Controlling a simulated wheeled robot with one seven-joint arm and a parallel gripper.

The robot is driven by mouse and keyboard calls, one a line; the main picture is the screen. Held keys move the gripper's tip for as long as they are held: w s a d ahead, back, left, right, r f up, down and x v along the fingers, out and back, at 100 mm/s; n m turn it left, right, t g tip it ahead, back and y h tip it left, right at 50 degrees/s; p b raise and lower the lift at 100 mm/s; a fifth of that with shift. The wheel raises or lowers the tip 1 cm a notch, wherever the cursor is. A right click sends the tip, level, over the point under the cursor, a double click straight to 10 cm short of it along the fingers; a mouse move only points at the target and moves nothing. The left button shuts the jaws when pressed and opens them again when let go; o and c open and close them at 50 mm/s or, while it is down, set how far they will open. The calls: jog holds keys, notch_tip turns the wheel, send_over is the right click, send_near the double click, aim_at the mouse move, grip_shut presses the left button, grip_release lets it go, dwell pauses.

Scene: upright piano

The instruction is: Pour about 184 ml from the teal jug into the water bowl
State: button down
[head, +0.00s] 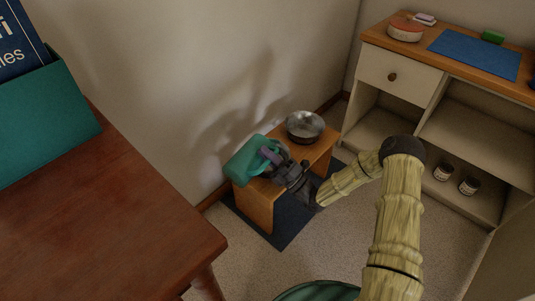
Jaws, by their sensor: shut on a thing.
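The teal jug (248,162) is at the left end of a small wooden bench, lying tilted on its side or nearly so. My gripper (273,157) is at the jug's right side, shut on it, and a purple-grey part shows between the fingers and the jug. The fingers partly hide the jug's near side. The water bowl (305,126) is a round metal bowl on the right end of the bench, a short way right of the jug and apart from it. I cannot tell how much liquid is in either.
The small bench (258,206) stands on a dark mat (289,225) against the wall. A cabinet (399,70) with a blue mat (475,53) stands at the right, with cans on its lower shelf. A red-brown piano or table top (110,220) fills the left.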

aim_at(264, 168)
jog(key=shift+w+d+f+m+t+p, duration=0.1)
jog(key=shift+w+d+m+t+p, duration=0.15)
jog(key=shift+m+t+p, duration=0.3)
dwell(1.4)
jog(key=n+b, duration=0.1)
jog(key=s+a+n+g+b, duration=0.1)
jog(key=s+n+g+b, duration=0.1)
jog(key=shift+a+f+n+g+y+b, duration=0.1)
jog(key=shift+a+n+g+y+b, duration=0.15)
jog(key=shift+n+y+b, duration=0.15)
jog(key=shift+f, duration=0.1)
jog(key=shift+s+a+f+n+g+b, duration=0.15)
jog(key=shift+s+a+n+g+b, duration=0.15)
jog(key=shift+s+n+g, duration=0.25)
jog(key=shift+s+a+f+n+g+b, duration=0.1)
jog(key=shift+s+a+n+g+b, duration=0.2)
jog(key=shift+n, duration=0.4)
jog(key=shift+w+d, duration=0.1)
